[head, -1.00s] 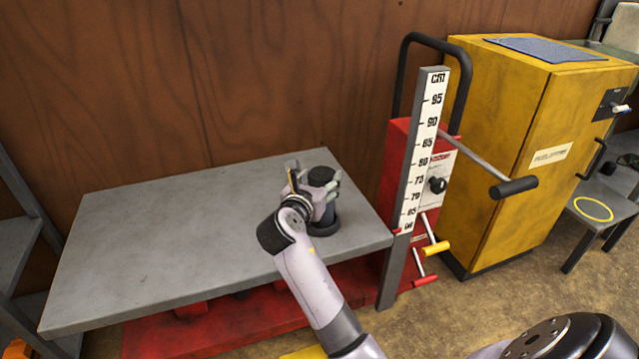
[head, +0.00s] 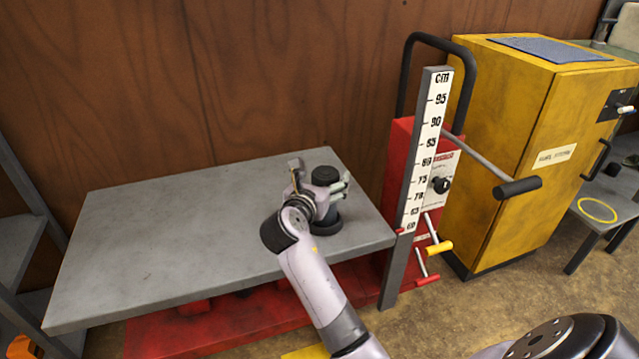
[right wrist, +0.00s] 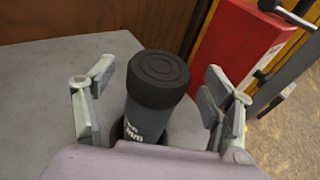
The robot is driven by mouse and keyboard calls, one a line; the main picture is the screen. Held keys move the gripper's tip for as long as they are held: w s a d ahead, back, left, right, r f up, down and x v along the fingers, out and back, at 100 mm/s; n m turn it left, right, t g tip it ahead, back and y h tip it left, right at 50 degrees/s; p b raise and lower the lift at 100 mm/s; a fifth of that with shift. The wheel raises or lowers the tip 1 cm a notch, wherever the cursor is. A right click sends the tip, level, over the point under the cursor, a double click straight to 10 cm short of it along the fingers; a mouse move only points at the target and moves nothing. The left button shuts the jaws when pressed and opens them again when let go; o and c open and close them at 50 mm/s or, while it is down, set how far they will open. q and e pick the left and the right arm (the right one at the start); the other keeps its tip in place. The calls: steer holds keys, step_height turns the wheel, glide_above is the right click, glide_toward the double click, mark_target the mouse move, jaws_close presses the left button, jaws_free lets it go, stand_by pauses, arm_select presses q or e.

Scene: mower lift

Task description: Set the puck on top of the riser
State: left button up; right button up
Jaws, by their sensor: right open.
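A black round puck (head: 325,174) sits on top of an upright grey cylindrical riser (right wrist: 141,131), level as far as I can tell; the seam between them shows in the right wrist view. The riser has pale lettering and a wider black base (head: 328,229) on the grey lift table. My right gripper (head: 320,177) is open around the upper part of this stack. In the right wrist view the fingers stand apart on both sides of the puck (right wrist: 158,76), with gaps. My left gripper is not in view.
The grey table top (head: 170,230) is bare to the left. A red lift column (head: 398,160) with a centimetre scale (head: 425,150) and a jutting black handle (head: 517,187) stands at its right end. A yellow cabinet (head: 520,130) stands beyond.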

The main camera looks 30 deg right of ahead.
steer(key=shift+s+a+r, duration=0.15)
steer(key=shift+s+a, duration=0.05)
steer(key=shift+a, duration=0.1)
steer(key=p+v, duration=0.3)
steer(key=v, duration=0.8)
steer(key=s+a+f+m+g+y, duration=0.1)
steer(key=s+f+m+y, duration=0.3)
steer(key=f, duration=0.6)
steer(key=s+a+f+m+g+y, duration=0.1)
steer(key=s+f+m+g+y, duration=0.15)
steer(key=s+f+m, duration=0.6)
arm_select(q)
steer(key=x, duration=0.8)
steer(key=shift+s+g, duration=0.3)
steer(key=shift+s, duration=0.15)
arm_select(e)
steer(key=s+a+f+m+g+y, duration=0.1)
steer(key=s+a+f+m+y, duration=0.2)
steer(key=s+f+m, duration=0.2)
steer(key=s+a+f+m+g+y, duration=0.2)
steer(key=s+a+f+m+y, duration=0.1)
steer(key=s+f+m, duration=0.3)
step_height(320, 180, down, 2)
steer(key=shift+s+f, duration=0.2)
steer(key=shift+s, duration=0.55)
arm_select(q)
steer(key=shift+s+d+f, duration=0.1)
